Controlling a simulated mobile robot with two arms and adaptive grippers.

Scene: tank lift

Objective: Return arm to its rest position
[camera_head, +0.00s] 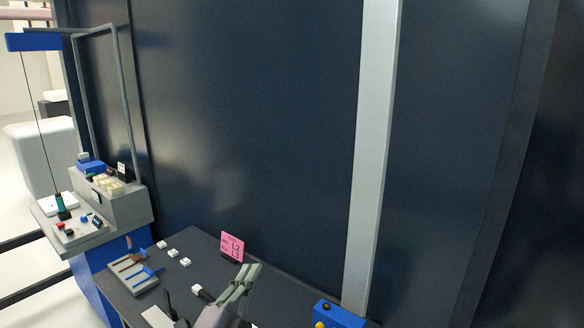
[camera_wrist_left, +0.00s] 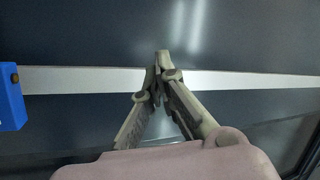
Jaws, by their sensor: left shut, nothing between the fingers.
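My left gripper (camera_head: 252,272) shows at the bottom of the head view, over the dark bench top. Its grey-green fingers point up and to the right, towards the dark wall. In the left wrist view the fingertips (camera_wrist_left: 161,62) meet, and the gripper is shut with nothing held between them. Beyond the tips lie the dark wall panel and a pale vertical strip, which runs across the wrist view. The rest of the left arm is mostly out of the frame. My right gripper is not in view.
The dark bench (camera_head: 205,257) carries a pink sign (camera_head: 232,246), small white blocks (camera_head: 172,253) and a grey tool tray (camera_head: 133,275). A blue box (camera_head: 338,314) stands at the pale strip (camera_head: 372,150). A grey control console (camera_head: 115,205) is at left. The dark wall (camera_head: 250,110) closes the back.

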